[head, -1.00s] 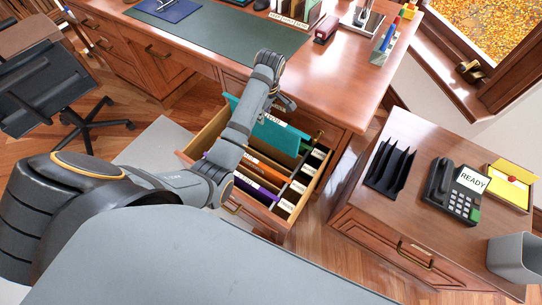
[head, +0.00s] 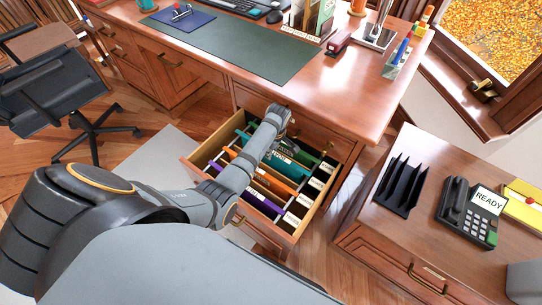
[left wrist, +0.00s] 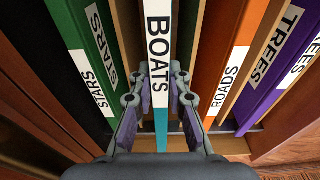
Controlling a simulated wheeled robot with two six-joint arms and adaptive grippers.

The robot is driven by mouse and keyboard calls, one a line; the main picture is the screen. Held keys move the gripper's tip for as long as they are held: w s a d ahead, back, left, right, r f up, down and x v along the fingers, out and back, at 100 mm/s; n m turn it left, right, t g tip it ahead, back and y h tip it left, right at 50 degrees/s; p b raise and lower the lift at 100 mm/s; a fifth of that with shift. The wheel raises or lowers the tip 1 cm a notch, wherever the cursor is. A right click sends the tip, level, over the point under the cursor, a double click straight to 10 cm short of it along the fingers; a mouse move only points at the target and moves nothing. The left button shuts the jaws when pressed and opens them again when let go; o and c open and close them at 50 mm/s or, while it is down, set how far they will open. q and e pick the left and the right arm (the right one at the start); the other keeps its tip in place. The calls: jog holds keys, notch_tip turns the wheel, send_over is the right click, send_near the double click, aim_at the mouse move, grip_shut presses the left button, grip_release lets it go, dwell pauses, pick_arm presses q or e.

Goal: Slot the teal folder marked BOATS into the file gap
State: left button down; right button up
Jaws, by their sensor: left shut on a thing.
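The teal folder (head: 290,166), with a white BOATS label (left wrist: 159,45), stands upright in the open file drawer (head: 327,202). My left gripper (left wrist: 157,88) is shut on it, one finger on each side of its label edge. In the head view my left arm reaches over the drawer and partly hides the folders. In the left wrist view, the teal folder is between the green STARS folder (left wrist: 78,25) and the orange ROADS folder (left wrist: 222,45), with wooden dividers beside it. The purple TREES folder (left wrist: 275,60) is farther right. The folder's bottom is hidden. My right gripper is out of view.
The desk (head: 350,85) rises behind the drawer. A side cabinet (head: 400,235) at right holds a black rack (head: 402,187) and a phone (head: 470,210). An office chair (head: 60,95) stands at left. Bare floor lies between drawer and cabinet.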

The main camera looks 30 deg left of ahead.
pick_arm(q)
jog(key=shift+f, duration=1.05)
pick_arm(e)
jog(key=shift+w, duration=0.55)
pick_arm(q)
jog(key=shift+f, duration=0.3)
jog(key=c, duration=1.3)
grip_release()
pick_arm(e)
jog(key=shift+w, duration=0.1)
pick_arm(q)
jog(key=shift+r, duration=0.1)
